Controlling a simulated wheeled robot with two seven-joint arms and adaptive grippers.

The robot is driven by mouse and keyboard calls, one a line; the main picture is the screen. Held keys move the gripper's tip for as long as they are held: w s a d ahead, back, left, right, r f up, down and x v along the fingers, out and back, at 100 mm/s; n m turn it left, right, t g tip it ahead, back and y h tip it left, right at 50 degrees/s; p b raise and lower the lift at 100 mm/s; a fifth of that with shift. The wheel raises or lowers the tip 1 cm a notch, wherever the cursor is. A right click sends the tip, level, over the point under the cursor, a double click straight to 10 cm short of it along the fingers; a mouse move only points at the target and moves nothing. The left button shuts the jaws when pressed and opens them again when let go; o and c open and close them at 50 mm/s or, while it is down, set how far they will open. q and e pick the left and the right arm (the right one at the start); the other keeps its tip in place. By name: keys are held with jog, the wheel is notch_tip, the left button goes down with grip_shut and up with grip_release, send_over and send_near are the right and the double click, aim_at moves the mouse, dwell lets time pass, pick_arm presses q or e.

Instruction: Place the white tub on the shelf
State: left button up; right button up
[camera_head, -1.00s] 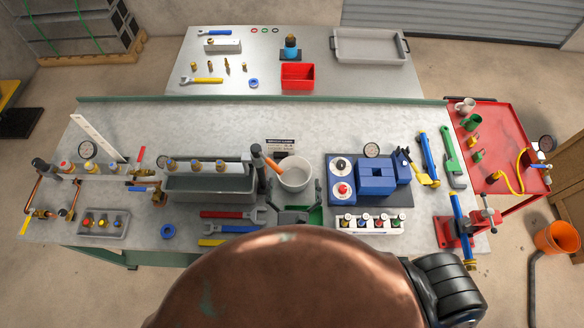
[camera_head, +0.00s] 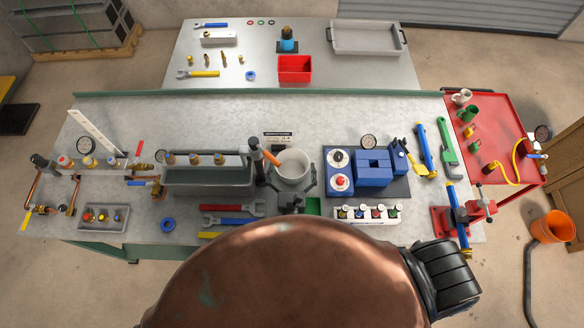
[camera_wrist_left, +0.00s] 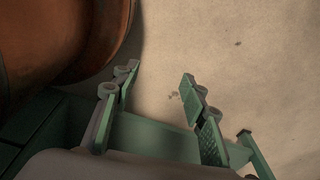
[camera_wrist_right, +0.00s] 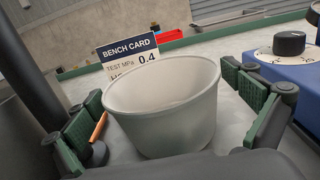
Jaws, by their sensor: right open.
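The white tub (camera_head: 293,164) stands upright on the workbench, right of the grey trough. In the right wrist view the tub (camera_wrist_right: 160,115) fills the space between my right gripper's green-padded fingers. My right gripper (camera_head: 291,180) is open, with one finger on each side of the tub. A gap shows at the right finger; contact at the left is unclear. My left gripper (camera_wrist_left: 160,78) is open and empty over bare floor, and is hidden in the head view. A raised grey surface (camera_head: 330,75) behind the bench looks like the shelf.
A bench card (camera_wrist_right: 130,55) stands behind the tub. An orange-handled tool (camera_head: 268,157) is close left; a blue device (camera_head: 374,168) is right.

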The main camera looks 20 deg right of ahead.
jog(key=shift+w, duration=0.3)
jog(key=c, duration=1.1)
jog(key=shift+r, duration=0.1)
